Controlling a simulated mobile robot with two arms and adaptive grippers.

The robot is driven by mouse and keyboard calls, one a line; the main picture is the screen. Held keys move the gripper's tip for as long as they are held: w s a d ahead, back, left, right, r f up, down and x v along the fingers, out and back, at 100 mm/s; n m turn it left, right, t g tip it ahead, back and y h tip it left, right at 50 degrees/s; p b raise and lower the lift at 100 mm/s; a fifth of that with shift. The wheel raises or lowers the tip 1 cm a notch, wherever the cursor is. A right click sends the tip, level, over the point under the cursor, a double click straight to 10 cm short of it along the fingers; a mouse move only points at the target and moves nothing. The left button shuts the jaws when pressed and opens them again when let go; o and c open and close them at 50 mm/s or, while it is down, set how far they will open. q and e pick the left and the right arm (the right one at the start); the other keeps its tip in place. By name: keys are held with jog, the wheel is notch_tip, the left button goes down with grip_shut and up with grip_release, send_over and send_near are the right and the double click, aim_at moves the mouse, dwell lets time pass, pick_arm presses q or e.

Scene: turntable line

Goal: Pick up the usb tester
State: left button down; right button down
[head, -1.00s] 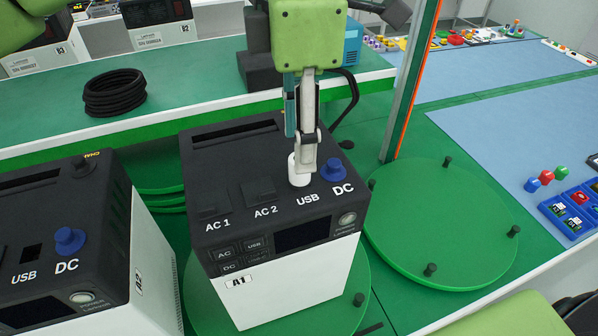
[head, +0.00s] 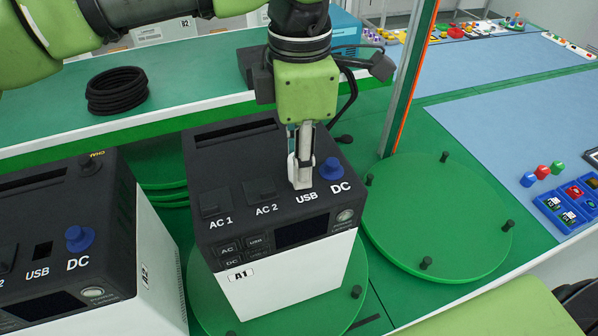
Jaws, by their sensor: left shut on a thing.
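The usb tester (head: 293,172) is a small white piece at the USB spot on top of the A1 unit (head: 270,215), just behind the "USB" label. My left gripper (head: 302,178) points down over it, with its fingers shut on the tester. The fingers hide much of the tester and the port beneath. I cannot tell whether it is still seated in the port. My right gripper is not in view.
A blue DC knob (head: 331,169) stands close right of the tester. A second unit (head: 70,240) is at left. A green turntable (head: 437,220) at right is empty except for pegs. A tall post (head: 410,80) rises behind it. A black cable coil (head: 117,90) lies at the back left.

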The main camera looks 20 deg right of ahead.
pick_arm(q)
jog(key=shift+r+p, duration=0.4)
jog(key=shift+r, duration=0.15)
notch_tip(320, 180, up, 2)
jog(key=shift+r+p, duration=0.2)
jog(key=shift+p, duration=0.65)
jog(key=s+d+r+p, duration=0.6)
jog(key=s+d+r, duration=0.2)
jog(key=s, duration=0.3)
jog(key=shift+s+r, duration=0.3)
jog(key=shift+r, duration=0.5)
